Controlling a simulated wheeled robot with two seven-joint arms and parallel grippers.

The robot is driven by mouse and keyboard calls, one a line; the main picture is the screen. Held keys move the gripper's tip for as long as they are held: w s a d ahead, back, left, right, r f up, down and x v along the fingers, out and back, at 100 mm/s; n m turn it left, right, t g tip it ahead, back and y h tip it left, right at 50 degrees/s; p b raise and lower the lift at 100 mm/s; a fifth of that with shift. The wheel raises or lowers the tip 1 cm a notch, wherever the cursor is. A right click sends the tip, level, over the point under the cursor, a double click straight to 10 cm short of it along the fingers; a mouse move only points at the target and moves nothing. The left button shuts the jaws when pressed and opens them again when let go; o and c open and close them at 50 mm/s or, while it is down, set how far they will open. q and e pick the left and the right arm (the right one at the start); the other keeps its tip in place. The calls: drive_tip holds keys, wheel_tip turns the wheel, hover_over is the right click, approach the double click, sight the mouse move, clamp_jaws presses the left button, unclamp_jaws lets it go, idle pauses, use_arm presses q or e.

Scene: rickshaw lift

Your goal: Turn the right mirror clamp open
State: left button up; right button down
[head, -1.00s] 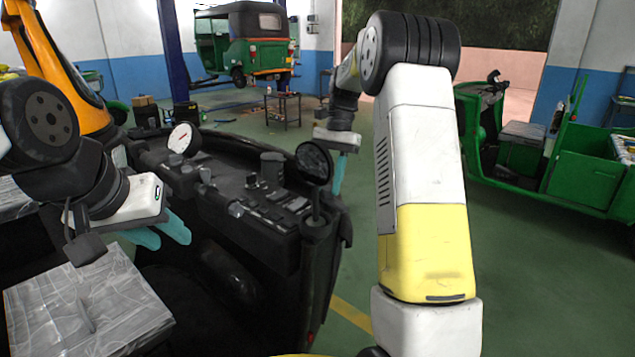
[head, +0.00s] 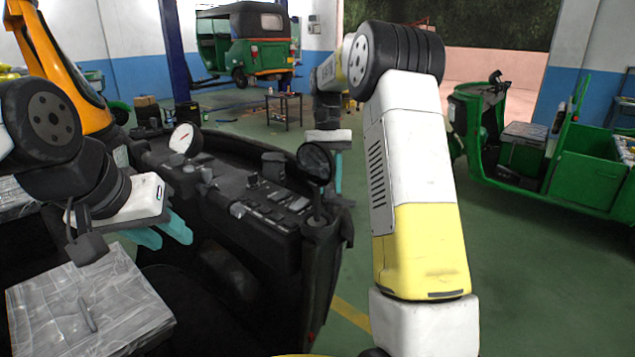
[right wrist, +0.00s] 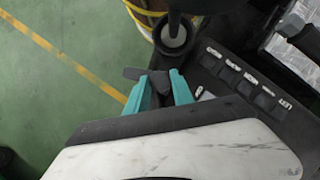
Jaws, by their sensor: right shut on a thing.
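The right mirror (head: 315,163) is a round dark disc on a short post at the right end of the black dashboard. My right gripper (head: 338,172) is just behind and to the right of it, with its fingers pointing down. In the right wrist view, the teal fingers of my right gripper (right wrist: 163,90) are shut on the small dark mirror clamp (right wrist: 159,80), just below the mirror post's round base (right wrist: 174,38). The clamp is partly hidden by the fingers. My left gripper (head: 165,230) is open and empty above the seat area at the left.
A grey box-like seat (head: 85,305) is at the front left. A green rickshaw (head: 570,170) stands at the right, with free green floor before it.

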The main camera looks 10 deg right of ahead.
idle(0.3)
drive_tip(key=c, duration=1.1)
unclamp_jaws()
drive_tip(key=v, duration=0.7)
drive_tip(key=shift+w+r, duration=0.2)
drive_tip(key=shift+r, duration=0.15)
